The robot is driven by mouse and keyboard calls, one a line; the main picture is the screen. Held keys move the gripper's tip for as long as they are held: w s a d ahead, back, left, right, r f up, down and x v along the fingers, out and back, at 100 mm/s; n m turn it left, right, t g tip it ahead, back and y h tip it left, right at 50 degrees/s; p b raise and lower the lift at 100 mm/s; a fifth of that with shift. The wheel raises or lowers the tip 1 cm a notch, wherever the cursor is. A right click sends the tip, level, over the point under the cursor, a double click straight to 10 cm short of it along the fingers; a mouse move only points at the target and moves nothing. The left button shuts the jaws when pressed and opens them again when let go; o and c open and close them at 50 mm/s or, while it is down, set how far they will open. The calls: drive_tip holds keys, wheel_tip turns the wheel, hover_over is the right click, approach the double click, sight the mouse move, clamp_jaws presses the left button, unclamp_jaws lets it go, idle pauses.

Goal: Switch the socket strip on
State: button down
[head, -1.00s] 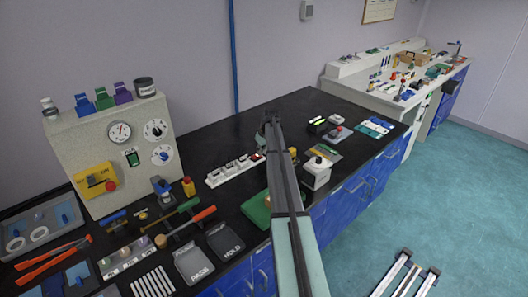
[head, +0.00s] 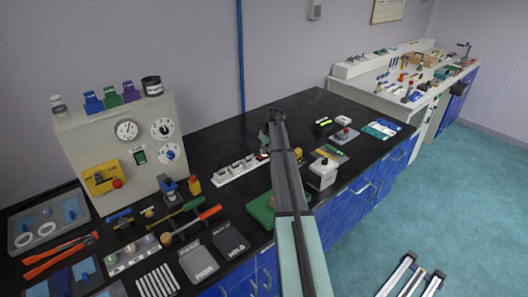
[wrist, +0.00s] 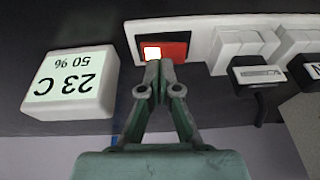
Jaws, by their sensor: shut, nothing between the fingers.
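The white socket strip (head: 226,178) lies on the black bench top in the head view, its right end close to my arm. In the wrist view the strip (wrist: 200,28) runs along the top, with a red rocker switch (wrist: 176,50) in a dark recess at its left end. The left part of the switch shows a bright, whitish glow. My gripper (wrist: 160,68) is shut and empty, its fingertips at the lower edge of the switch. I cannot tell whether they touch it. In the head view the gripper (head: 271,132) is small and partly hidden by my arm.
A white block reading 23 C and 50 % (wrist: 72,85) is left of my fingers. A dark plug (wrist: 258,76) sits in the strip to the right. The grey instrument box (head: 125,140) stands left, and a white device (head: 322,174) stands right of my arm.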

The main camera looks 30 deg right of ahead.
drive_tip(key=w+d+b+v, duration=0.1)
drive_tip(key=d+b+v, duration=0.1)
drive_tip(key=v, duration=1)
drive_tip(key=shift+r, duration=0.45)
drive_tip(key=shift+s+d, duration=0.1)
